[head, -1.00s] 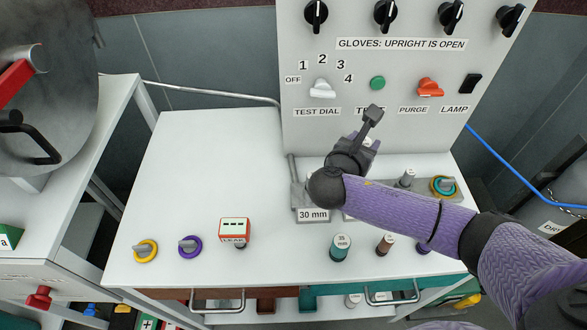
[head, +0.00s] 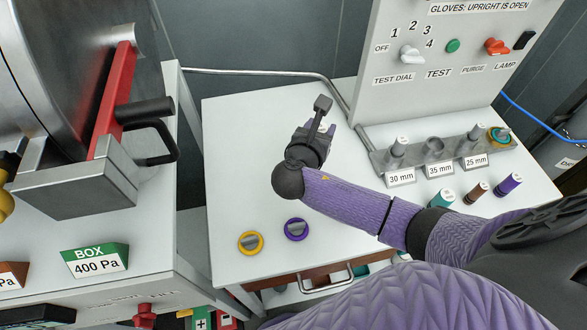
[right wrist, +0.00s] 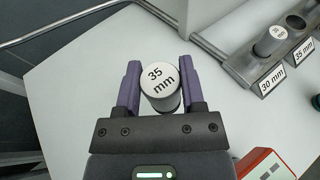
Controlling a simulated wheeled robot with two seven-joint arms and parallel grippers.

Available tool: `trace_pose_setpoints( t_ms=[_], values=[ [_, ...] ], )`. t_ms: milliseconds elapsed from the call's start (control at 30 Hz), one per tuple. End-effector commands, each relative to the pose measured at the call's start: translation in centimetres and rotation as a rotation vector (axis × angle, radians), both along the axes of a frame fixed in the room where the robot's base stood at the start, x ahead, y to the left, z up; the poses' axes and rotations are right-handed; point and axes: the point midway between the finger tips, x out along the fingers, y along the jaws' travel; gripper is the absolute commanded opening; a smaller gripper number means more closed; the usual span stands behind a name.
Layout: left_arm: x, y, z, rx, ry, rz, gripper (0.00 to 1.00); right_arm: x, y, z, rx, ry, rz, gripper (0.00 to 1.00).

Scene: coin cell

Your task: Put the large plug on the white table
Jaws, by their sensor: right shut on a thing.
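The large plug is a grey cylinder (right wrist: 160,88) with a white top marked 35 mm, seen in the right wrist view. My right gripper (right wrist: 161,72) is shut on it, with a purple finger on each side. In the head view my right gripper (head: 321,126) is over the white table (head: 240,140), left of the rack, and mostly hides the plug. I cannot tell whether the plug touches the table. The rack's 35 mm socket (head: 433,146) is empty. My left gripper is not in view.
The grey rack (head: 382,160) holds a plug (head: 400,146) at 30 mm. Several coloured plugs stand in front of it. Yellow (head: 251,243) and purple (head: 297,229) rings lie near the front edge. A red box (right wrist: 266,166) is close by. The table's back left is clear.

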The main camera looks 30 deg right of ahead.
Motion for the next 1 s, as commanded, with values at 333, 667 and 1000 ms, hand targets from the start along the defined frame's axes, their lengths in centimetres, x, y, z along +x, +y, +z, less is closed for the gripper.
trace_pose_setpoints(
  t_ms=[333, 667, 1000],
  values=[
    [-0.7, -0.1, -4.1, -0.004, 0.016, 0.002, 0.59, 0.0, 0.1, -7.3, 0.000, 0.005, 0.001, 0.00],
    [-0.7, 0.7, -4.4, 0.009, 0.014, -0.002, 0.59, 0.0, 0.0, -8.2, 0.000, 0.001, 0.000, 0.00],
    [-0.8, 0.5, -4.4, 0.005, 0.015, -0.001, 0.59, 0.0, 0.0, -8.4, 0.000, 0.001, 0.000, 0.86]
  ],
)
